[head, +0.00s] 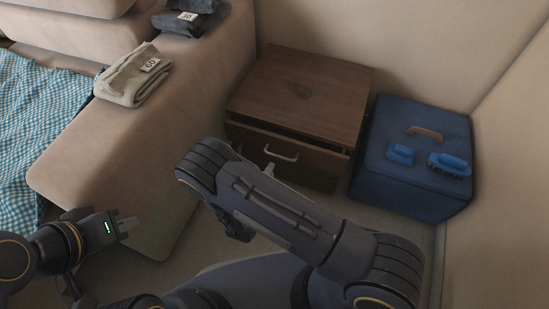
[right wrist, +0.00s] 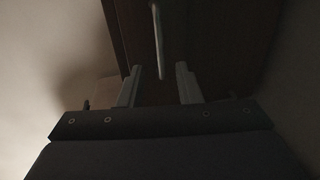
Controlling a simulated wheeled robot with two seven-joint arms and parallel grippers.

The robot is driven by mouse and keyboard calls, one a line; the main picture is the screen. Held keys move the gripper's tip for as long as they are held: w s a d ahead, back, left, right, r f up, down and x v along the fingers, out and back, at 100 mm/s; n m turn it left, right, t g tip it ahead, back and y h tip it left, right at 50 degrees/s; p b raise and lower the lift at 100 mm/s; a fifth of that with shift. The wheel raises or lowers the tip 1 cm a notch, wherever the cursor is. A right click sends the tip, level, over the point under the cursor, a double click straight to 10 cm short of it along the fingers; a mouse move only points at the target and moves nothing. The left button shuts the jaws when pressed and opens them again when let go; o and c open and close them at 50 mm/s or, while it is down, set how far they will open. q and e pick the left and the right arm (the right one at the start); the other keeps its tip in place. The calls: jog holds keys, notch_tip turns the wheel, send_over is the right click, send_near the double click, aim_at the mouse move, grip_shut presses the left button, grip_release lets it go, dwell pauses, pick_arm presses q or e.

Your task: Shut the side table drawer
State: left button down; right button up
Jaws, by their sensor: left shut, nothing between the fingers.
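The brown wooden side table (head: 318,84) stands against the back wall. Its drawer (head: 317,158) stands slightly out, with a dark gap under the tabletop. The drawer's pale bar handle (head: 281,153) is on its front. My right arm covers part of the drawer front, and its gripper is mostly hidden in the head view. In the right wrist view my right gripper (right wrist: 159,67) is open and empty, facing the dark wooden front, with the handle (right wrist: 157,40) just beyond its fingertips. My left gripper (head: 128,226) is shut and empty near the sofa's front, away from the table.
A blue box (head: 405,190) with a brown handle and two blue brushes on its lid stands right of the table. The beige sofa (head: 100,150) is on the left, with folded grey clothes (head: 133,76) on its arm and a checked blue cloth (head: 38,120).

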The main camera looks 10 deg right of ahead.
jog(key=b+x, duration=0.2)
jog(key=x, duration=0.5)
jog(key=shift+w+d, duration=0.2)
jog(key=shift+f, duration=0.1)
grip_shut()
